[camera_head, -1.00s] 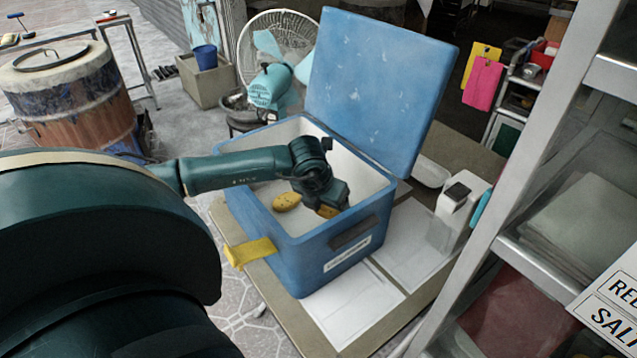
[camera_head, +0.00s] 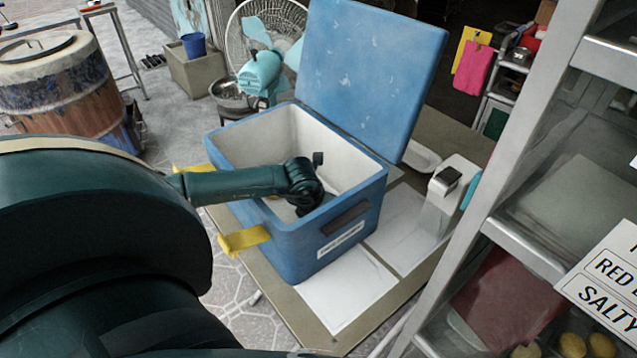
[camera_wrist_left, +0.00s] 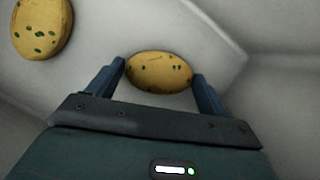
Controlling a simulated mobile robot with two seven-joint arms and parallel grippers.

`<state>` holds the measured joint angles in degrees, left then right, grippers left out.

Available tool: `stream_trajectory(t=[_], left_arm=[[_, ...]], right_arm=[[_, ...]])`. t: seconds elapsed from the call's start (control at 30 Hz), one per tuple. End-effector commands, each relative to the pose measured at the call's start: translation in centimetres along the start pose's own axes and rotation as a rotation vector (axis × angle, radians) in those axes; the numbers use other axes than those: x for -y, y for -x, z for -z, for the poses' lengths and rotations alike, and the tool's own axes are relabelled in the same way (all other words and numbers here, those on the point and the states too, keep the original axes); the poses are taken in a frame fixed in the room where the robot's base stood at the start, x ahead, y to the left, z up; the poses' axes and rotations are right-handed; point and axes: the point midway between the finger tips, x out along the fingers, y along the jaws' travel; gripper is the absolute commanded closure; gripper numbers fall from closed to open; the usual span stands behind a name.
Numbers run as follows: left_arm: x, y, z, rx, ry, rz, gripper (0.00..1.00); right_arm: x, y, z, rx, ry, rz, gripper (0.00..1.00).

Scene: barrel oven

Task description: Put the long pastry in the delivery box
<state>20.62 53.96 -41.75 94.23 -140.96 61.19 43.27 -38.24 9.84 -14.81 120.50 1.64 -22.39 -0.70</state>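The blue delivery box (camera_head: 292,250) stands on a low table with its lid (camera_head: 372,75) raised. My left arm reaches over its near left rim, and my left gripper is down inside, mostly hidden in the head view. In the left wrist view the left gripper (camera_wrist_left: 160,80) has a finger at each end of an oval yellow-brown pastry with dark green flecks (camera_wrist_left: 160,72). The fingertips appear to touch it, low over the pale box floor. A second flecked pastry (camera_wrist_left: 42,27) lies on the floor at the upper left. My right gripper is not in view.
A metal shelf rack (camera_head: 520,250) stands close on the right, with several pastries (camera_head: 572,346) low in it and a label card. A white dispenser (camera_head: 442,200) stands right of the box. A fan (camera_head: 265,60) and barrel oven (camera_head: 60,90) are behind.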

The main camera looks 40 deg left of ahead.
Motion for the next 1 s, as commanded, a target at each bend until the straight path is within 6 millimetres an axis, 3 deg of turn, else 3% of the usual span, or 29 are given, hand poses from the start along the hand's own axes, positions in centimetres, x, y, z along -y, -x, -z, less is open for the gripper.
stream_trajectory(t=[0.2,0.53,1.0], left_arm=[[0.0,0.0,0.0,-0.001,0.0,0.0,0.04],[0.0,0.6,-0.1,0.0,0.0,0.0,0.04],[0.0,9.7,-0.1,0.002,-0.003,-0.001,0.04]], right_arm=[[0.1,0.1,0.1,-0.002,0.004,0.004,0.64],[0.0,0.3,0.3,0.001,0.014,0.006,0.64],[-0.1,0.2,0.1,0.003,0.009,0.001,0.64]])
